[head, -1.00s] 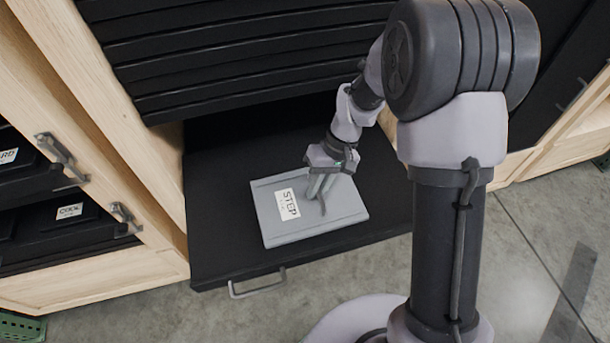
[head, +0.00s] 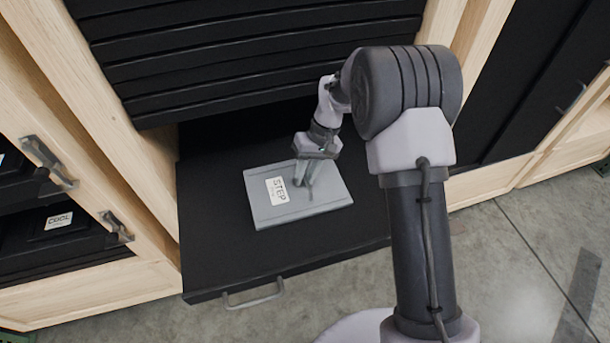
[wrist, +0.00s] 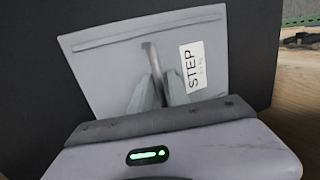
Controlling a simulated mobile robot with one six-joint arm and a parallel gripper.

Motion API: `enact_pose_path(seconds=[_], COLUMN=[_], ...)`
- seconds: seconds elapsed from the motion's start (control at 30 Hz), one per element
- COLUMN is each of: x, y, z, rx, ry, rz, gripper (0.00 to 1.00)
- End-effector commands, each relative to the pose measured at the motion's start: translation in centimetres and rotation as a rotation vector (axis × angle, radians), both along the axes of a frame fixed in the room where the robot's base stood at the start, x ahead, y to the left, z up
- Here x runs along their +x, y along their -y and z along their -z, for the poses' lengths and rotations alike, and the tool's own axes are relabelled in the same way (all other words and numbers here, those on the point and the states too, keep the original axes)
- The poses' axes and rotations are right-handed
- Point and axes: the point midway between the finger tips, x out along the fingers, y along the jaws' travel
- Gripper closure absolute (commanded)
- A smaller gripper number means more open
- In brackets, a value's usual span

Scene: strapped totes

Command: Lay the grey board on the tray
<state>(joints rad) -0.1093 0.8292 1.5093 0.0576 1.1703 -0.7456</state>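The grey board (head: 290,208) is a flat slab with a white STEP label, seen over the black pulled-out tray (head: 215,262). It looks roughly level. I cannot tell whether its underside touches the tray or hangs just above it.
A slatted black shutter (head: 250,45) hangs above the tray's back. A wooden post (head: 100,120) stands at the left, with latches and a COOL-labelled black tote (head: 58,222) beyond it. The tray's front strip, with its metal handle (head: 253,295), is bare.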

Motion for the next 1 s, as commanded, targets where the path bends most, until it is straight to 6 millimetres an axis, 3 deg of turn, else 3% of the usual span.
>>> enact_pose_path(seconds=[0.27,0.37,0.6,0.83,0.93,1.0], x=[0.0,0.1,1.4,2.1,2.0,1.1], y=[0.0,0.2,2.0,3.3,3.6,4.0], z=[0.0,-0.9,-7.4,-11.2,-12.7,-15.5], rx=[0.0,0.0,0.0,-0.001,-0.005,-0.017], ry=[0.0,0.001,0.004,0.001,0.012,0.046], rz=[0.0,0.0,0.001,0.0,0.012,0.051], gripper=[0.68,0.68,0.68,0.68,0.68,0.68])
